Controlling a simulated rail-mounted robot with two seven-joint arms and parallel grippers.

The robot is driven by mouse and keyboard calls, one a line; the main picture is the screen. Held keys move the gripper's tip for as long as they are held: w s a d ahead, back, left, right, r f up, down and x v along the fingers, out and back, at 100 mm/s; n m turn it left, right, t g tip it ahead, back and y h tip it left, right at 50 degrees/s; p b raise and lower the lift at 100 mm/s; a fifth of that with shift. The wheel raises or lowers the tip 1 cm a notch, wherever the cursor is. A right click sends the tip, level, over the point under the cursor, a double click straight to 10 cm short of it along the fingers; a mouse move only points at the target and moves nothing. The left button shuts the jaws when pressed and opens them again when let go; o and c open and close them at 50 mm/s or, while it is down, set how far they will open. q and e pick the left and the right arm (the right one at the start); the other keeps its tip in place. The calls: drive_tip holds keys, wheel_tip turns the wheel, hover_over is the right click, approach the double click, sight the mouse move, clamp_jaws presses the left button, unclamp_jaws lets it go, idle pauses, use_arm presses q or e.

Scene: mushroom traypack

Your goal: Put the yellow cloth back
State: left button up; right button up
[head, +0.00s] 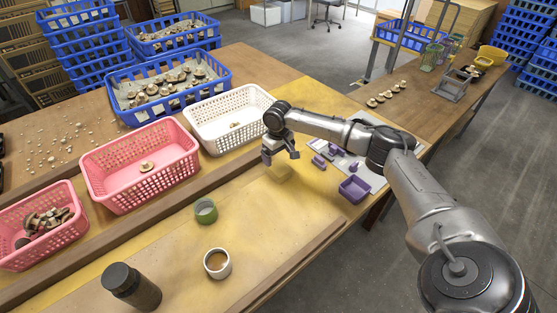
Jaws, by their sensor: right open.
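A small folded pale yellow cloth (279,173) lies on the yellow-stained wooden table (170,255), right of the white basket. Its colour is close to the table's, so its outline is faint. My right gripper (281,157) is open and points down just above the cloth, with one finger at each side in the picture. I cannot tell whether the fingers touch the cloth. My left gripper is not in view.
A white basket (213,135) and two pink baskets (140,187) with mushrooms stand left of the gripper. A green cup (206,211), a coffee mug (217,264) and a dark bottle (131,287) stand in front. A purple tray (354,190) is at the right.

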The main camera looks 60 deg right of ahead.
sight(278, 169)
drive_tip(key=shift+r+p, duration=0.7)
drive_tip(key=shift+r, duration=1.95)
